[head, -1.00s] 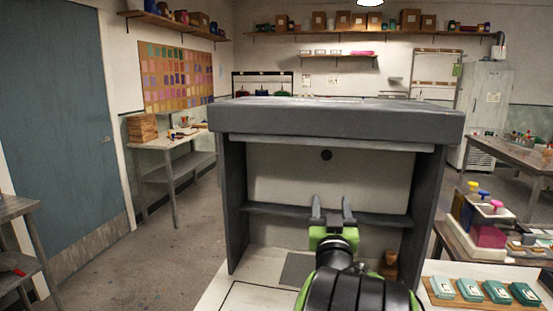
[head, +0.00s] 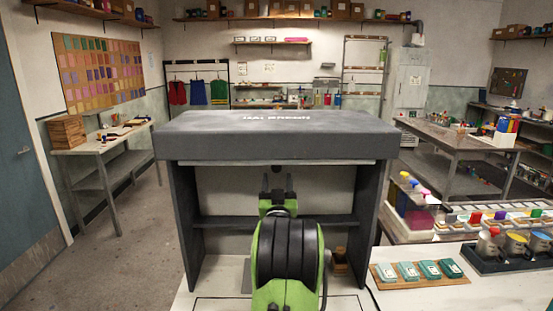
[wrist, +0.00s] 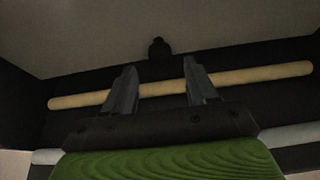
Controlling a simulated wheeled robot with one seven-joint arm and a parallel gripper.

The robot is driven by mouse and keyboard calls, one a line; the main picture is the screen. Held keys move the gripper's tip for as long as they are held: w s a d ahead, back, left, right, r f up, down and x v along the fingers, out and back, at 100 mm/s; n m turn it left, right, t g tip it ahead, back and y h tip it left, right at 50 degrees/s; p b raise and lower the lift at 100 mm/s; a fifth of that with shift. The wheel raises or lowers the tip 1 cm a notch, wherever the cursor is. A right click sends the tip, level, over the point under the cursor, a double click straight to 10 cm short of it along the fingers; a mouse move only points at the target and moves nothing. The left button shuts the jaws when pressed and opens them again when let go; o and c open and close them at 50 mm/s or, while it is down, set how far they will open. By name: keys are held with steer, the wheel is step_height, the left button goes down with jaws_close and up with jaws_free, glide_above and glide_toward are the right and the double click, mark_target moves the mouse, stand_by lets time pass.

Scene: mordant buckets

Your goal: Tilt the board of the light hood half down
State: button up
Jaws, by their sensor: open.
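The light hood (head: 200,147) is a dark grey box top on two side walls, standing on a pale worktop. Inside it is a pale board (head: 225,185) with a small dark knob (head: 277,168). The board also shows in the wrist view (wrist: 110,35), with the knob (wrist: 159,48) near its lower edge. My gripper (head: 277,182) is inside the hood front, just below the knob in the picture. In the wrist view my gripper (wrist: 160,70) has its two fingers apart, with the knob beyond and between them. Nothing is between the fingers. I cannot tell the distance to the knob.
A pale tube (wrist: 240,76) runs across the wrist view behind the fingers. A dark crossbar (head: 215,222) spans the hood's lower part. Green-topped boxes (head: 430,269) and a dark tray of pots (head: 495,258) stand to the right. The floor at left is open.

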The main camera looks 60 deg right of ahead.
mark_target(277, 168)
steer(key=x, duration=0.4)
steer(key=shift+f+p, duration=0.1)
steer(key=shift+p, duration=0.3)
jaws_close()
